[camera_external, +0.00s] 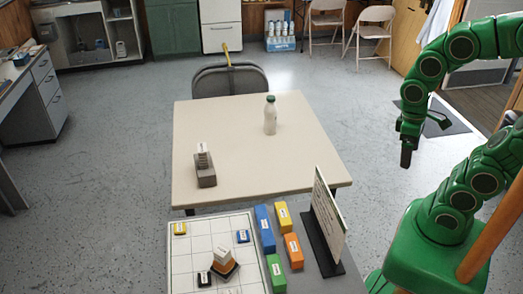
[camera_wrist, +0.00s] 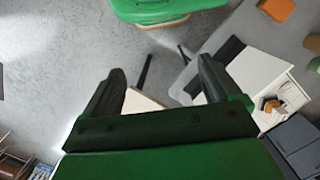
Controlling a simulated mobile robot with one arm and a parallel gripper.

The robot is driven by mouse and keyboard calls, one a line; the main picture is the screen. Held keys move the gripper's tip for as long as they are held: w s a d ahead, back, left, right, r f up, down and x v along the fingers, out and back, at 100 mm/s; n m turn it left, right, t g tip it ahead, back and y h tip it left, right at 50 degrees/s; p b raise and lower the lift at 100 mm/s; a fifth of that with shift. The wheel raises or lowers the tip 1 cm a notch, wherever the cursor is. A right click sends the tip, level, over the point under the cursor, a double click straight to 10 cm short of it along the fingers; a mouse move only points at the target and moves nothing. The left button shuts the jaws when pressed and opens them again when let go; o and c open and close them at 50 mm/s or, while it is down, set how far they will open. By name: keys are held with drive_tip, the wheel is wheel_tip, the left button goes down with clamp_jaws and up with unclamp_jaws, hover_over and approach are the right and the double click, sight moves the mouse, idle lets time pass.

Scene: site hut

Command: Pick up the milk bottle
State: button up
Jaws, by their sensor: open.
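The milk bottle (camera_external: 270,116) is white with a dark green cap. It stands upright on the far part of the beige table (camera_external: 250,165), right of the table's middle. My gripper (camera_external: 407,150) hangs in the air to the right of the table, pointing down and apart from the bottle. In the wrist view my gripper (camera_wrist: 160,88) has its two dark fingers spread wide with nothing between them. The bottle is not visible in the wrist view.
A grey block holder (camera_external: 206,177) stands at the table's left. A nearer surface bears a white grid board (camera_external: 185,255), coloured blocks (camera_external: 265,230) and an upright sign (camera_external: 328,215). A grey chair (camera_external: 230,80) is behind the table. The tabletop around the bottle is clear.

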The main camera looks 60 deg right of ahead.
drive_tip(key=w+d+f+t+h, duration=0.1)
drive_tip(key=w+d+f+t, duration=0.15)
drive_tip(key=w+d, duration=0.8)
drive_tip(key=w+d+f+t+h, duration=0.1)
drive_tip(key=w+d+f+t, duration=0.2)
drive_tip(key=w, duration=1.5)
drive_tip(key=w+d+f+t+h, duration=0.1)
drive_tip(key=w+d+t, duration=0.45)
drive_tip(key=w, duration=0.95)
drive_tip(key=w+d+f+n+t+y, duration=0.1)
drive_tip(key=w+d+f, duration=0.45)
drive_tip(key=w, duration=0.45)
drive_tip(key=n+t+y, duration=0.1)
drive_tip(key=t+y, duration=0.2)
drive_tip(key=t, duration=0.1)
approach(267, 111)
drive_tip(key=w+d, duration=0.3)
drive_tip(key=w, duration=0.1)
drive_tip(key=shift+f+n+t+y, duration=0.6)
drive_tip(key=shift+f+t+y, duration=1.2)
drive_tip(key=shift+f, duration=0.9)
drive_tip(key=shift+d+x, duration=0.15)
drive_tip(key=shift+x, duration=1.65)
drive_tip(key=shift+d+x, duration=0.1)
drive_tip(key=shift+x, duration=1.65)
drive_tip(key=shift+w, duration=0.1)
drive_tip(key=c, duration=1.3)
